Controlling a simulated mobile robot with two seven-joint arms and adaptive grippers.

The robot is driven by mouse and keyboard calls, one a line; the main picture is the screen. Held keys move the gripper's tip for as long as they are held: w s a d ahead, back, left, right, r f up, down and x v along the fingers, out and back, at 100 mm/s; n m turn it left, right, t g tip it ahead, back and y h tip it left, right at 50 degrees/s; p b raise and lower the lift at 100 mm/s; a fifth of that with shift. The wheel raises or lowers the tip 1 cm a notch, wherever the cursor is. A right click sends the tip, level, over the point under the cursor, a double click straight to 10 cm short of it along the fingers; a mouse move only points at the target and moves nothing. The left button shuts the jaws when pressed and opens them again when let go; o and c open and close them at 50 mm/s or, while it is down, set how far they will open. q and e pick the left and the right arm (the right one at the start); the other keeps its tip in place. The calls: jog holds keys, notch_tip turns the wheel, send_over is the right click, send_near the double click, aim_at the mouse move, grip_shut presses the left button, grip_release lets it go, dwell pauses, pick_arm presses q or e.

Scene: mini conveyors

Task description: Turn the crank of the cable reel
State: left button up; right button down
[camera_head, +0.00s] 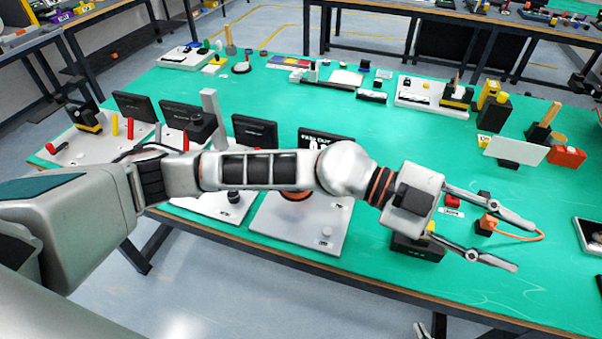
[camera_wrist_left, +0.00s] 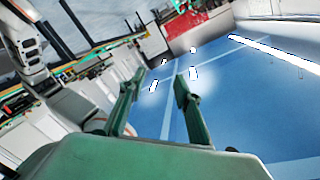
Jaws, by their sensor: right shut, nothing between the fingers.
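I cannot make out the cable reel or its crank with certainty. A round brown-orange part (camera_head: 297,196) on a grey base plate (camera_head: 302,238) is mostly hidden behind my left arm. My left gripper (camera_head: 520,247) is open and empty over the right part of the green table; its two spread fingers also show in the left wrist view (camera_wrist_left: 157,98). An orange cable (camera_head: 538,237) on a small dark block lies by its fingers. Only what looks like the tip of my right gripper (camera_head: 420,330) shows, low at the bottom edge, apart from the table things.
The green table (camera_head: 300,110) carries several devices. A black box (camera_head: 417,248) lies below my left wrist. A white plate on a stand (camera_head: 515,150) and a red block (camera_head: 567,157) stand at the right. The middle of the table behind my arm is mostly clear.

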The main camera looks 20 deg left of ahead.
pick_arm(q)
jog(key=w+a+f+n+y, duration=0.1)
jog(key=w+a+f+y, duration=0.35)
jog(key=a+f, duration=0.25)
jog(key=w+a+f+n+y, duration=0.1)
jog(key=w+a+f+y, duration=0.35)
jog(key=a+f, duration=0.2)
jog(key=w+a+r+n+t+y, duration=0.1)
jog(key=w+a+n+y, duration=0.1)
jog(key=a, duration=0.5)
jog(key=w+a+r+n+t+y, duration=0.1)
jog(key=w+a+n+y, duration=0.1)
jog(key=w+a, duration=0.3)
jog(key=w+a+r+n+t+y, duration=0.1)
jog(key=w+a+n+y, duration=0.1)
jog(key=a, duration=0.8)
jog(key=shift+w+r+n+y, duration=0.2)
jog(key=shift+w+n+y, duration=0.1)
jog(key=shift+w+y, duration=0.6)
jog(key=shift+f+p, duration=0.45)
jog(key=shift+f, duration=3.35)
grip_shut()
